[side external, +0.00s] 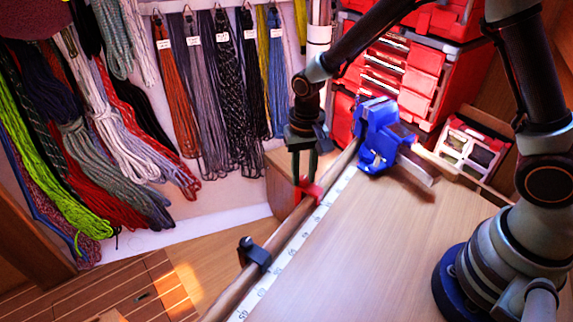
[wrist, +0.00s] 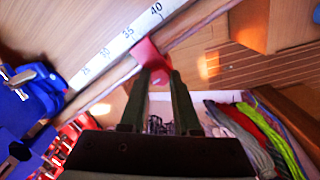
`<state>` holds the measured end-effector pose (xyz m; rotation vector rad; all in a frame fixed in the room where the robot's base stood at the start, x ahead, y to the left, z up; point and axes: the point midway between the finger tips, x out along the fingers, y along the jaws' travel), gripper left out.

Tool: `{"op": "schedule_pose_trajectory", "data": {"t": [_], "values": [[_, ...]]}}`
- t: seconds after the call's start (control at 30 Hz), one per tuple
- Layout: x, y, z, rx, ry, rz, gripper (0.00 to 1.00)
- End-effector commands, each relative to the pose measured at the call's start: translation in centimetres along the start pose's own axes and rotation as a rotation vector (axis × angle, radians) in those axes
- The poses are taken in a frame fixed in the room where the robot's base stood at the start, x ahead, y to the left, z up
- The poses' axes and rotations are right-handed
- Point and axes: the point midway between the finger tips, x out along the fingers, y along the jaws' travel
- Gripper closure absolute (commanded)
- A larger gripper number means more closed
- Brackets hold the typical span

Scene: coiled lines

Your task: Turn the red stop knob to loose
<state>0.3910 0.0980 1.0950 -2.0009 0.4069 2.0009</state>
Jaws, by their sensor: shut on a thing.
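The red stop (side external: 312,191) sits on the rail along the bench edge, beside the white ruler strip (side external: 290,243). It also shows in the wrist view (wrist: 147,52), near the 35 mark, with its round red knob (wrist: 159,77) facing me. My gripper (side external: 304,180) points down at the stop from above. In the wrist view my gripper (wrist: 158,78) has one dark finger on each side of the knob, shut on it. The fingers hide part of the knob's sides, and I cannot tell how far it is turned.
A blue vise (side external: 380,138) stands on the bench beyond the stop. A black clamp (side external: 255,253) sits on the rail nearer the camera. Red drawers (side external: 415,75) stand behind, and coiled lines (side external: 215,90) hang on the wall.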

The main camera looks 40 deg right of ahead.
Motion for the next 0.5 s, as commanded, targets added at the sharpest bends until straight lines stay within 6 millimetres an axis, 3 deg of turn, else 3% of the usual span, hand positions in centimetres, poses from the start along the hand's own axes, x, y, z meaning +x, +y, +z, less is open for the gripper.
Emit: {"op": "schedule_pose_trajectory", "data": {"t": [0.5], "values": [[-0.10,-0.01,0.00,-0.424,0.000,0.000,1.00]]}}
